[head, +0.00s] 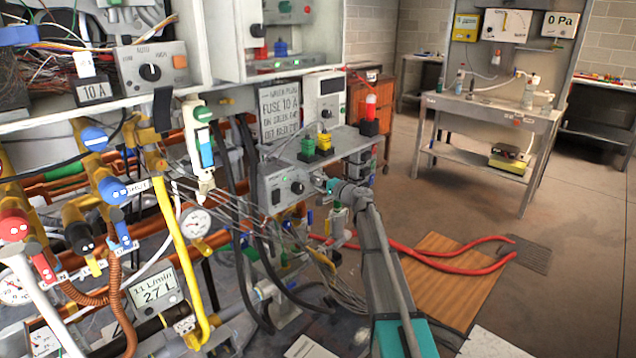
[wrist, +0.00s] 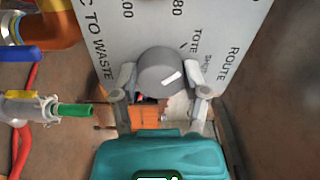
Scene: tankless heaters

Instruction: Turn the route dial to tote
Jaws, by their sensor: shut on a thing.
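The route dial (wrist: 160,68) is a round grey knob with a short white mark, on a light grey panel (wrist: 150,22) in the wrist view. The mark sits at the lower right of its face and slants up to the right. The words TOTE and ROUTE are printed right of the dial; another label beside TOTE is partly hidden. My gripper (wrist: 162,82) has one finger on each side of the dial and is shut on it. In the head view my gripper (head: 328,186) is at the right end of a grey control box (head: 285,190); the dial cannot be made out there.
A green-tipped connector (wrist: 75,110) and a red hose (wrist: 24,145) lie left of my gripper in the wrist view. In the head view, pipes and valves crowd the left. Red hoses (head: 440,262) cross the floor at right, near a workbench (head: 490,115).

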